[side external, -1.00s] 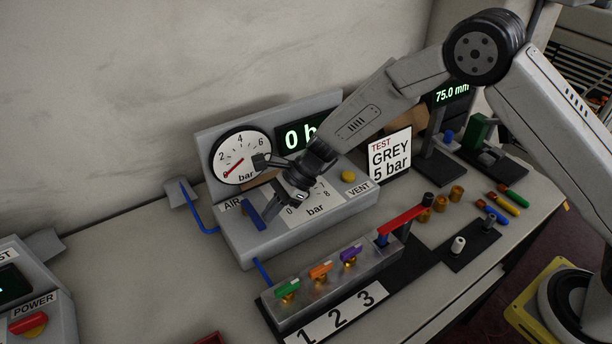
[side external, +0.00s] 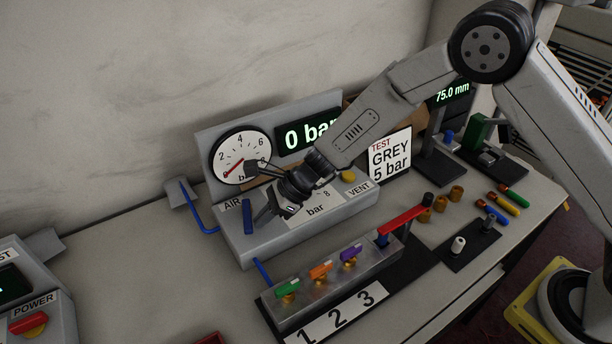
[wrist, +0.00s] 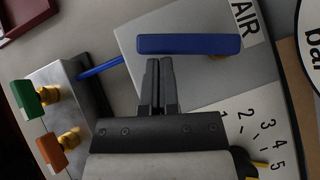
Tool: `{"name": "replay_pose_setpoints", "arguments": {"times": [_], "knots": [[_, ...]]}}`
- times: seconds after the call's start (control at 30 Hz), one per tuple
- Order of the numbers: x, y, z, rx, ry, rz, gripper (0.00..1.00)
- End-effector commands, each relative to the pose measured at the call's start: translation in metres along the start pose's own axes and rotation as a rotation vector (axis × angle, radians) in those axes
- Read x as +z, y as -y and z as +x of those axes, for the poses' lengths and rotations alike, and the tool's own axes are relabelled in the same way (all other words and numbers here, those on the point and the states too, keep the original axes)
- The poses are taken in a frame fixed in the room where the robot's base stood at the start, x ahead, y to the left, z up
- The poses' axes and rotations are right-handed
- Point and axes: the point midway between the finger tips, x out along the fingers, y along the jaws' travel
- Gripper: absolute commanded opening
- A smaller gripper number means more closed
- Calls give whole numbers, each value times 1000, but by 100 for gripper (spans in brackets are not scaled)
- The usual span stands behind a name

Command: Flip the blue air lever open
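The blue air lever (side external: 248,216) is on the left end of the grey sloped panel, below the AIR label (side external: 232,203). In the wrist view the lever (wrist: 188,45) is a blue bar lying straight across the picture, with its brass pivot under its right end. My gripper (side external: 264,216) is just right of the lever in the side view. In the wrist view my gripper (wrist: 158,62) has its fingers together and empty, with the tips close to the lever's left part. I cannot tell whether they touch it.
A round gauge (side external: 240,156) points near 0, and the display (side external: 308,134) reads 0 bar. A yellow VENT button (side external: 348,175) sits at the panel's right. In front stands a block with green (side external: 287,288), orange (side external: 319,271) and purple (side external: 350,254) valves.

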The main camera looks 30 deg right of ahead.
Motion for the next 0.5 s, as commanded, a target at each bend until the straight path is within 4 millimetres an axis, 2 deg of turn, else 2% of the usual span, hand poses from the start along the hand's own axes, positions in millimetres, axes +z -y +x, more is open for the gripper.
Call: {"name": "replay_pose_setpoints", "arguments": {"times": [0.2,0.5], "knots": [[6,-4,7,-2,0,3,0],[14,-6,14,-124,0,124,0]]}}
